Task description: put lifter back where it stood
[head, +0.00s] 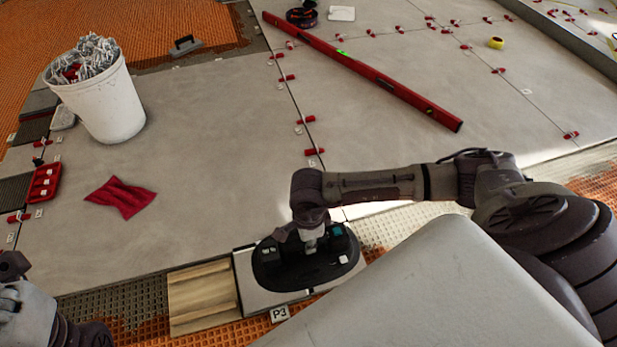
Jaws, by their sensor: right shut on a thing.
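The lifter (268,274) is a black oval device with a teal spot and small light labels on top. It lies over a light grey slab (243,290) at the lower middle of the head view. I cannot tell whether it touches the slab. My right gripper (311,238) points down and is shut on the lifter's top; the handle is mostly hidden by it. My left gripper (12,268) shows only in part at the lower left edge, away from the lifter, and its fingers are not clear.
A P3 tag (280,313) and a wooden board (203,297) adjoin the slab. A white bucket (104,106), red cloth (120,197) and red tray (45,183) stand left. A long red level (365,73) crosses the tiles. The middle tile is largely clear.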

